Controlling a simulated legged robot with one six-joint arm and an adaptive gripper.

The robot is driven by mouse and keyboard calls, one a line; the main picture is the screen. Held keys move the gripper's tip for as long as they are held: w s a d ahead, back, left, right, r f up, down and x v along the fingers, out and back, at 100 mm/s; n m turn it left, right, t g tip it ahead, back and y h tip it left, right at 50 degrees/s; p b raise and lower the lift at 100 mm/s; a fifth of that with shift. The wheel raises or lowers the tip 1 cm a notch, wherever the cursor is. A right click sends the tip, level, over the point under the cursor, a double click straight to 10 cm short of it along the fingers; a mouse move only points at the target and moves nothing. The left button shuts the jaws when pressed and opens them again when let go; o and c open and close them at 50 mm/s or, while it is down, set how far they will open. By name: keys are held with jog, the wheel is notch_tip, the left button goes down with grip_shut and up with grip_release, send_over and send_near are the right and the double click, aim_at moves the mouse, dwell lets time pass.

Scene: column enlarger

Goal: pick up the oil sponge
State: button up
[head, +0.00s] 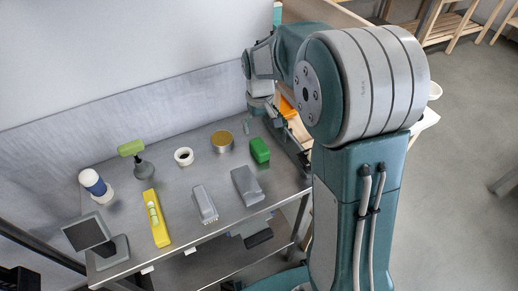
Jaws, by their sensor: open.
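A round, low tin with a yellow-brown top (221,141) stands near the back right of the grey metal table (128,212); it looks most like the oil sponge. A green block (260,150) lies just right of it, and I cannot fully rule that out as the sponge. My gripper (286,136) is at the table's right end, right of the green block and apart from the tin. It is open, and my arm hides part of it. I see nothing held in it.
On the table are a grey block (246,186), a grey brush (204,204), a yellow spirit level (156,218), a white ring (183,157), a green-headed tool (133,151), a blue-and-white container (96,187) and a dark square plate on a stand (88,234). A wall panel (110,100) rises behind.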

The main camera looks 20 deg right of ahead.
aim_at(259, 145)
notch_tip(259, 145, down, 4)
jog(key=shift+f, duration=0.1)
jog(key=f, duration=0.5)
jog(key=shift+s+a+f, duration=0.15)
jog(key=shift+s+f, duration=0.1)
jog(key=shift+s, duration=0.1)
jog(key=shift+c, duration=0.3)
